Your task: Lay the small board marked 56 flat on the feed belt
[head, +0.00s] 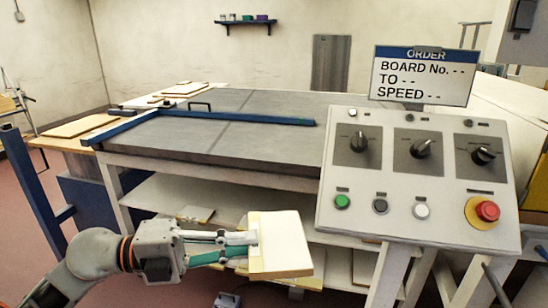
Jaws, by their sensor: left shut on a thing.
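My left gripper (238,248) is shut on a small cream board (280,243) at the lower middle of the head view. The board is held up in front of the shelves with its broad face toward me, and I see no number on it. A wide grey flat top (225,134) with a seam across it lies beyond the gripper. I cannot tell for sure whether this is the feed belt. My right gripper is not in view.
A blue bar (235,118) lies across the grey top. A control panel (418,180) with knobs and buttons stands at the right, below an order sign (422,77) with blank values. Boards (80,126) lie on a wooden table at the left. Shelves (180,192) run below the grey top.

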